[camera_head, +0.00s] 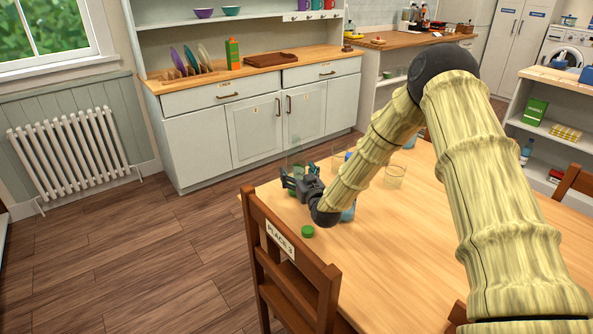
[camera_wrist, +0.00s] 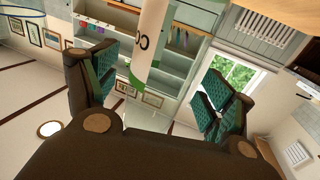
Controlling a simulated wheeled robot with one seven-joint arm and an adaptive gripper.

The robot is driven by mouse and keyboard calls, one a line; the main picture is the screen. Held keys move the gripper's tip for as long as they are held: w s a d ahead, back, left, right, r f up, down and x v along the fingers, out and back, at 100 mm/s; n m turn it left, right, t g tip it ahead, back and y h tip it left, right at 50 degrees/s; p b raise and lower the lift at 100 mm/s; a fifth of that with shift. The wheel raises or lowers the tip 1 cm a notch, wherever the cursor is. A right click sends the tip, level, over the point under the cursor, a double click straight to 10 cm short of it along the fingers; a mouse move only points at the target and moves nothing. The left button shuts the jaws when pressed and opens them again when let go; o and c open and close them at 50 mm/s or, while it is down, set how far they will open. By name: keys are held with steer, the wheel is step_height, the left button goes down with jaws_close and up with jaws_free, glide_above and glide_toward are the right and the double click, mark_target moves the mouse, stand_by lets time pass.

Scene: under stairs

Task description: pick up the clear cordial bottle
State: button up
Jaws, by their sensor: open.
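The clear cordial bottle (camera_head: 296,160) shows faintly at the far left edge of the table, just beyond my gripper and partly hidden by it. In the wrist view a pale label with lettering, on the clear bottle (camera_wrist: 150,42), shows upside down between my two fingers. My gripper (camera_head: 299,180) is open, low over the table corner, with a finger on each side of the bottle. In the wrist view the fingers of my gripper (camera_wrist: 160,90) stand wide apart, with teal pads. I cannot tell whether either pad touches the bottle.
A green round object (camera_head: 307,231) lies near the table's edge. A blue item (camera_head: 348,212) is partly behind my wrist. Clear glasses (camera_head: 395,177) stand further right on the wooden table (camera_head: 400,255). A labelled chair (camera_head: 283,255) stands close at the near side.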

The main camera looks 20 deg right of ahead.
mark_target(298, 147)
steer(key=shift+w+a, duration=0.1)
steer(key=shift+w, duration=0.45)
steer(key=c, duration=1.2)
steer(key=shift+o, duration=0.2)
steer(key=shift+r, duration=0.1)
step_height(298, 147, up, 10)
steer(key=shift+f+b, duration=0.1)
steer(key=shift+b, duration=0.35)
